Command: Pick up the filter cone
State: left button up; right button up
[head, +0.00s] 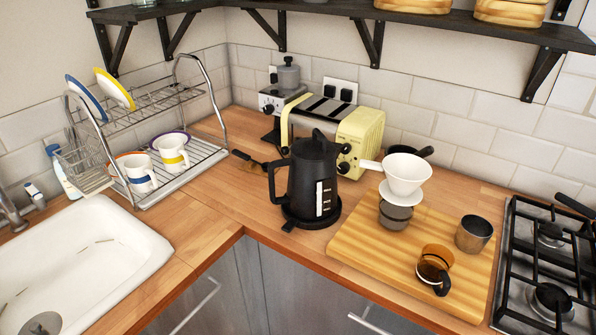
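The white filter cone (405,173) has a wide open top, a flared base and a handle that points left. It sits upright on a small dark grey cup (395,214) towards the back left of the wooden cutting board (378,258). Its handle reaches towards the black kettle (310,183), and the picture does not show clearly how far apart they are. Neither of my grippers is in view.
A brown glass mug (434,265) and a metal cup (473,233) stand on the board. A yellow toaster (361,138) is behind. A gas stove (548,262) is right, a sink (80,262) and dish rack (180,178) left. A shelf (345,10) hangs above.

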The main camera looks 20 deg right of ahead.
aim_at(405, 173)
jog(key=z, duration=1.25)
